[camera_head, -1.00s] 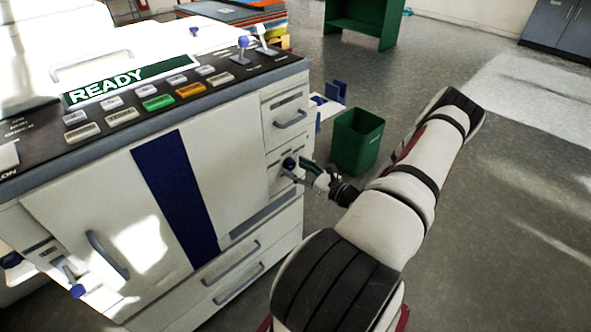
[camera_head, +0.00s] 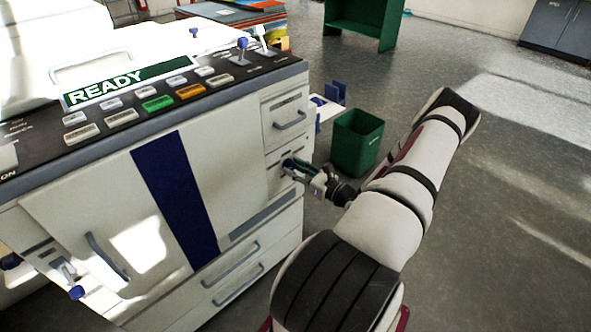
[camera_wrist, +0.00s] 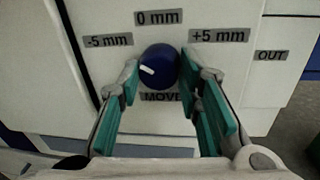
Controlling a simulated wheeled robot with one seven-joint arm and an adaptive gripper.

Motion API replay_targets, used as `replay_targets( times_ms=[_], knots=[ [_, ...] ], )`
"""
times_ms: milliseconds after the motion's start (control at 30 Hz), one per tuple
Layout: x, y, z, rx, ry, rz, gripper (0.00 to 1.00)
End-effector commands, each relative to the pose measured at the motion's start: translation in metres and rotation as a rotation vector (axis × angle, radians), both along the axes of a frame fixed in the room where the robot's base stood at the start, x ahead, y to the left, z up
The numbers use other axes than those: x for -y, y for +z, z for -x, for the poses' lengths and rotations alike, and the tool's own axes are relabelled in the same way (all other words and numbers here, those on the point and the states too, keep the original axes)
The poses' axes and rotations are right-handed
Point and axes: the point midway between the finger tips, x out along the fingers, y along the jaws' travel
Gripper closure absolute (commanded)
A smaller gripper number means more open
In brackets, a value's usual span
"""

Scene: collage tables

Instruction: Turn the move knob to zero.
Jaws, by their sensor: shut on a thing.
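The move knob (camera_wrist: 160,58) is a round dark-blue knob on the white machine front, above a label reading MOVE. A white mark on it lies left of its middle, on the -5 mm side. The 0 mm label (camera_wrist: 158,18) is straight above it, with -5 mm (camera_wrist: 108,41) at upper left and +5 mm (camera_wrist: 218,36) at upper right. My gripper (camera_wrist: 159,72) is shut on the knob, one teal finger on each side. In the head view my gripper (camera_head: 294,167) reaches the machine's right front, where it mostly hides the knob.
The large white machine (camera_head: 100,190) with a READY panel fills the left. A drawer handle (camera_head: 290,120) sits above my gripper. A green bin (camera_head: 357,142) stands on the floor behind my arm. An OUT label (camera_wrist: 271,56) is right of the knob. Floor at right is clear.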

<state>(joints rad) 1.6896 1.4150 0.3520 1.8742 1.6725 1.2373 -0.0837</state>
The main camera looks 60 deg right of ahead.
Motion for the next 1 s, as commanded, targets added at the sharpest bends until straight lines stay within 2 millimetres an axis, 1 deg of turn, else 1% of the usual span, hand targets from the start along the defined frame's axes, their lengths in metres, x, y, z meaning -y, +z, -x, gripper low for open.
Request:
replay_targets(
  times_ms=[267, 800, 1000],
  knots=[
    [0.0001, -0.0005, -0.0007, 0.035, 0.0, -0.143, 0.96],
    [-0.0011, -0.0021, -0.0011, 0.151, -0.003, -0.628, 0.96],
    [-0.0016, -0.0023, -0.0013, 0.19, -0.002, -0.783, 0.96]
  ],
)
